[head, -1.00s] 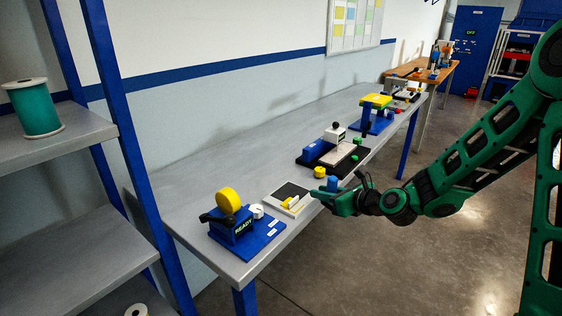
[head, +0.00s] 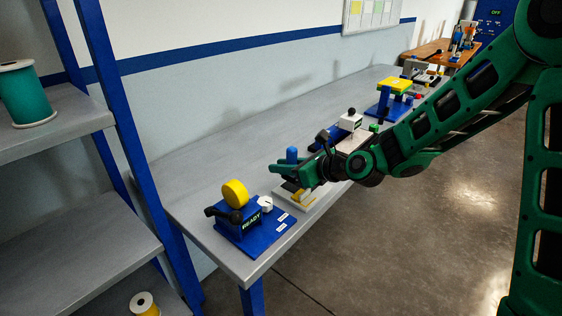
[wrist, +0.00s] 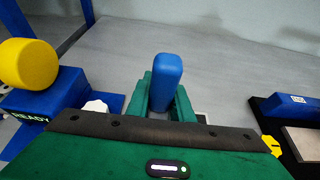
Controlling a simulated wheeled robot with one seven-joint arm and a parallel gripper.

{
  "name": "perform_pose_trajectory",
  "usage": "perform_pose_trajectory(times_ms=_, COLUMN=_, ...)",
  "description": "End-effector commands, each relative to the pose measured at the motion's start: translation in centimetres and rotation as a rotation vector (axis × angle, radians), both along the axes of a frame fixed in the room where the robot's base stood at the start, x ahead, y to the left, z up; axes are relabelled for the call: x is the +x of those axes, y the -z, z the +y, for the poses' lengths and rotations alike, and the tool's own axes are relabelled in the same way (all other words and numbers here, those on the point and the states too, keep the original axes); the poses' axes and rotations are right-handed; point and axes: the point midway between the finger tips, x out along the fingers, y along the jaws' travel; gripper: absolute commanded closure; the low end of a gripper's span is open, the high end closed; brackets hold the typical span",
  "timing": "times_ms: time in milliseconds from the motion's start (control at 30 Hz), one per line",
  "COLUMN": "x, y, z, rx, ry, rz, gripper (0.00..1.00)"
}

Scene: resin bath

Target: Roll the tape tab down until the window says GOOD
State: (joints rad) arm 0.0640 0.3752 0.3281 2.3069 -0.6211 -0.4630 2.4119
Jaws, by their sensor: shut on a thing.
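My gripper (head: 290,172) is shut on an upright blue rounded block (head: 292,154), which also stands between the green fingers in the wrist view (wrist: 166,80). The gripper is over a light grey plate (head: 312,203) and hides part of it. A yellow piece (head: 303,195) shows on the plate beneath the gripper. I cannot tell whether the held block touches the plate. To the left is a blue fixture with a yellow wheel (head: 236,192) and a black lever. I cannot make out a tape tab.
A white knob (head: 265,203) stands on the fixture's blue base (head: 265,237). Right of my gripper are a dark-based station and a yellow-topped blue stand (head: 394,84). A shelf rack (head: 70,130) with a green spool stands at left. The bench behind the gripper is clear.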

Motion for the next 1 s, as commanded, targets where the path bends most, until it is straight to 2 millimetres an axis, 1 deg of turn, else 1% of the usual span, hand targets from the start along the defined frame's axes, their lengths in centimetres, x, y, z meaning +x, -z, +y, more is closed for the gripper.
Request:
perform_pose_trajectory(times_ms=33, x=0.0, y=0.5, z=-0.1, rx=0.002, ry=0.001, rz=0.002, gripper=1.0)
perform_pose_trajectory(times_ms=200, x=0.0, y=1.9, z=-0.2, rx=0.0, ry=0.003, rz=0.002, gripper=1.0)
perform_pose_trajectory(times_ms=400, x=0.0, y=3.2, z=-0.2, rx=0.001, ry=0.003, rz=0.001, gripper=1.0)
perform_pose_trajectory(times_ms=600, x=0.0, y=3.8, z=-0.2, rx=0.001, ry=0.002, rz=0.0, gripper=1.0)
perform_pose_trajectory(times_ms=1000, x=0.0, y=3.8, z=-0.1, rx=0.001, ry=0.002, rz=-0.002, gripper=1.0)
